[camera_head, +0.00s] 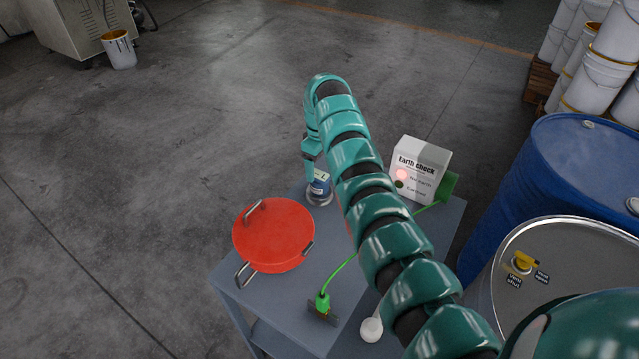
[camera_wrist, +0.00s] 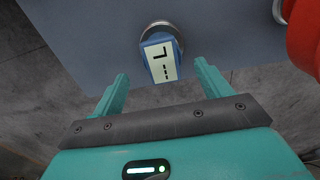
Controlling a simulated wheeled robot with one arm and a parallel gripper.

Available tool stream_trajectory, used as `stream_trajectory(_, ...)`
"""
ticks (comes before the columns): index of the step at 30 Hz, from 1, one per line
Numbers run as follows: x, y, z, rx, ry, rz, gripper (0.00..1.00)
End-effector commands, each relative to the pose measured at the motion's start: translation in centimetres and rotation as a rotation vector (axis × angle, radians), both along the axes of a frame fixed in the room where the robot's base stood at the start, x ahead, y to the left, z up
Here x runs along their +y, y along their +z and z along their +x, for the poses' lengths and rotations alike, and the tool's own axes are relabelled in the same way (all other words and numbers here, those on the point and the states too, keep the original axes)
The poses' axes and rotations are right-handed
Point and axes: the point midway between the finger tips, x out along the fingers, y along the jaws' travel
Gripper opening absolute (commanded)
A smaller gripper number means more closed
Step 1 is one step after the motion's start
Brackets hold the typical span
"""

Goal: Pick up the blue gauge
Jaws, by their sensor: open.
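The blue gauge (camera_head: 319,183) stands on a round metal base near the far left edge of the grey table (camera_head: 290,288). In the wrist view the gauge (camera_wrist: 159,57) shows a pale display with dark marks, and its metal foot is behind it. My gripper (camera_wrist: 161,78) is open, with one teal finger on each side of the gauge's near end. The fingers look apart from the gauge.
A red round lid with handles (camera_head: 273,236) lies left on the table. A white "Earth check" box (camera_head: 420,165) stands behind my arm, with a green cable to a green clamp (camera_head: 322,303). A white round-ended object (camera_head: 371,329) lies near the front.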

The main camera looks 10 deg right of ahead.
Motion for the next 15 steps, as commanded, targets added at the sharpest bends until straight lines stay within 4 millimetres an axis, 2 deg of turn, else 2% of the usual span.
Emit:
stream_trajectory(5, 0.1, -1.0, -0.2, 0.003, 0.001, 0.0, 0.77)
stream_trajectory(10, 0.1, -3.5, -0.5, 0.007, 0.0, 0.0, 0.77)
stream_trajectory(15, 0.1, -5.0, -0.4, 0.003, 0.0, 0.0, 0.77)
